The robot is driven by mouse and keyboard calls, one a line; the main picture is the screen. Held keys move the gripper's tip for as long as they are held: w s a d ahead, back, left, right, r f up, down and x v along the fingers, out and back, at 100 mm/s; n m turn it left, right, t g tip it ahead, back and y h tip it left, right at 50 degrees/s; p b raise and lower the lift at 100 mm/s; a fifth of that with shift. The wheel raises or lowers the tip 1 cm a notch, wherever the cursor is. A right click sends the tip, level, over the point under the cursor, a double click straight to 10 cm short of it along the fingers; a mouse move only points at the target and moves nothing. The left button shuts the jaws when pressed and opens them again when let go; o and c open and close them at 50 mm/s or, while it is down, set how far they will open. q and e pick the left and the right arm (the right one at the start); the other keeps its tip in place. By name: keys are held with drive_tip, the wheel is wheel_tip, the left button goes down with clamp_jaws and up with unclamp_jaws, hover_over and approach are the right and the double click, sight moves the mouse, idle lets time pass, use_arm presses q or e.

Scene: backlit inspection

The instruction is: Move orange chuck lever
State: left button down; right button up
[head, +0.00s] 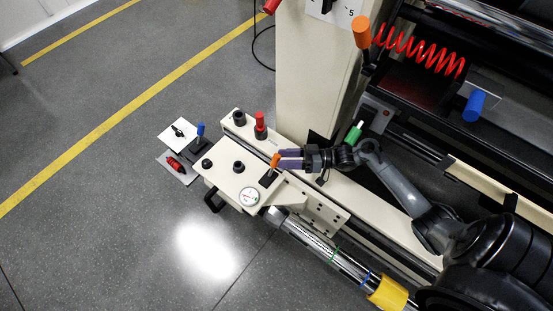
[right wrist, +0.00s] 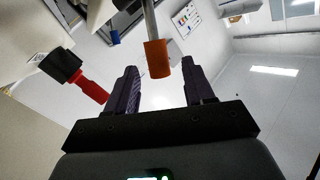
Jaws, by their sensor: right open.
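The orange lever (head: 275,160) stands on the cream control box, at the fingertips of my right gripper (head: 282,158). In the right wrist view its orange grip (right wrist: 157,59) is on a metal rod and its end shows between the tips of the open right gripper (right wrist: 161,80). Gaps show on both sides of the grip, and neither finger clearly touches it. My left gripper is not in view.
A red lever (head: 260,122) stands behind, also close at left in the right wrist view (right wrist: 88,88). A green handle (head: 353,131) is near my right wrist. A gauge (head: 249,196) and black knobs are on the box. Another orange knob (head: 361,32) is higher up.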

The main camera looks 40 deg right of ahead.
sight(277, 158)
drive_tip(key=shift+b+x, duration=0.4)
drive_tip(key=shift+x, duration=1.3)
drive_tip(key=shift+d, duration=0.1)
clamp_jaws()
